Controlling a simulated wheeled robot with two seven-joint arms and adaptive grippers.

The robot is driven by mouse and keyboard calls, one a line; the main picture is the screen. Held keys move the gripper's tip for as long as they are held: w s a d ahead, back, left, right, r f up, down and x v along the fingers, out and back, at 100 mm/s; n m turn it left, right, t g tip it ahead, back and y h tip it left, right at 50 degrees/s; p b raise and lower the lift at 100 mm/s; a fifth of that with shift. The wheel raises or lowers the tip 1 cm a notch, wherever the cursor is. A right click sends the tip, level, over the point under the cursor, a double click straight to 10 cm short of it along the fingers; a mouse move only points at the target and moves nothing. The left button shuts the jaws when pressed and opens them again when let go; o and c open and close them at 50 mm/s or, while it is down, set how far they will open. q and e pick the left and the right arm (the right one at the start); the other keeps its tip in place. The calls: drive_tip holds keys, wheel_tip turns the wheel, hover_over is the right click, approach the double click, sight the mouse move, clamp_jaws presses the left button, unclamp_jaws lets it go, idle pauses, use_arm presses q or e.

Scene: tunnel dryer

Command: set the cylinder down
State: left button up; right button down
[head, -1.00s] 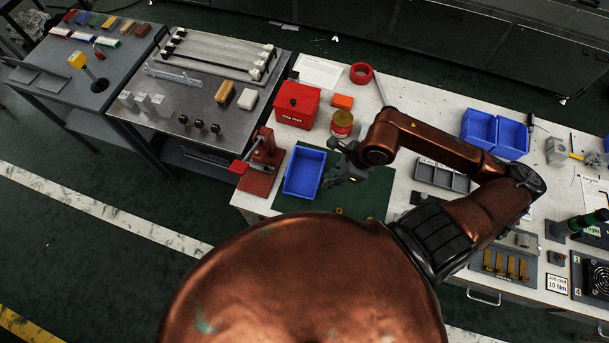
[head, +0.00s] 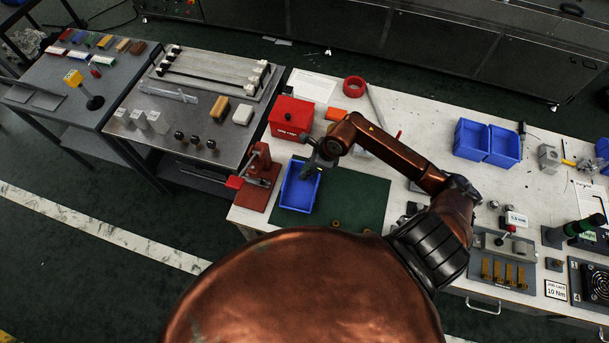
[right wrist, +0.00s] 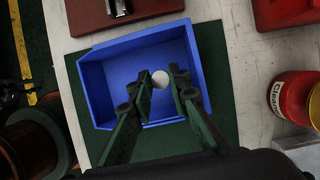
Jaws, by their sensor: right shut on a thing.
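My right gripper (head: 310,169) is over the blue bin (head: 287,205) on the green mat. In the right wrist view the gripper (right wrist: 160,79) is shut on a pale round-ended thing, which I take to be the cylinder (right wrist: 160,80). Only its light grey end shows between the fingertips. The blue bin (right wrist: 94,82) lies beneath, and its visible floor looks empty. I cannot tell how far the cylinder is above that floor. The cylinder is not clear in the head view. My left gripper is not in view.
A red press (head: 258,180) stands left of the bin, and a red box (head: 291,117) behind it. A red tin (right wrist: 298,98) is right of the bin in the wrist view. The green mat (head: 362,200) is mostly clear to the bin's right.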

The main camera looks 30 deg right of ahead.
drive_tip(key=shift+w+f, duration=0.2)
drive_tip(key=shift+f, duration=1.65)
drive_tip(key=shift+f, duration=0.15)
drive_tip(key=c, duration=2.1)
unclamp_jaws()
drive_tip(key=v, duration=1.2)
drive_tip(key=shift+r, duration=0.25)
drive_tip(key=shift+w, duration=0.1)
